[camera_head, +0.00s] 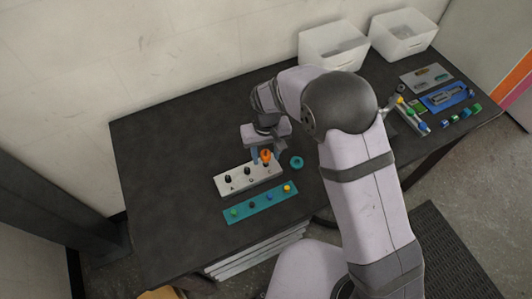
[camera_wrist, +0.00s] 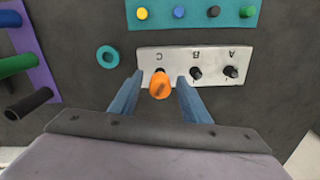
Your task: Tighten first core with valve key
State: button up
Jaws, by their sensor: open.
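A white block (camera_wrist: 215,55) lettered A, B and C lies on the dark table. Black cores stand at A (camera_wrist: 231,72) and B (camera_wrist: 196,73). An orange piece, apparently the valve key (camera_wrist: 160,86), stands at the C end; it hides whatever is beneath it. My gripper (camera_wrist: 159,79) is open, with its blue fingers on either side of the orange piece and a gap to each. In the head view my gripper (camera_head: 262,153) is over the C end of the white block (camera_head: 238,183), by the orange piece (camera_head: 266,157).
A teal strip (camera_head: 243,211) with several coloured pegs lies in front of the block. A teal ring (camera_head: 296,162) lies beside it. Two white bins (camera_head: 327,62) stand at the back. Boards with small parts (camera_head: 447,97) lie at the right. The table's left side is clear.

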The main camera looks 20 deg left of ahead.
grip_shut()
jog(key=shift+m, duration=1.6)
jog(key=shift+w+r, duration=0.1)
jog(key=shift+r, duration=0.05)
jog(key=shift+r+p, duration=2.7)
jog(key=shift+r, duration=0.65)
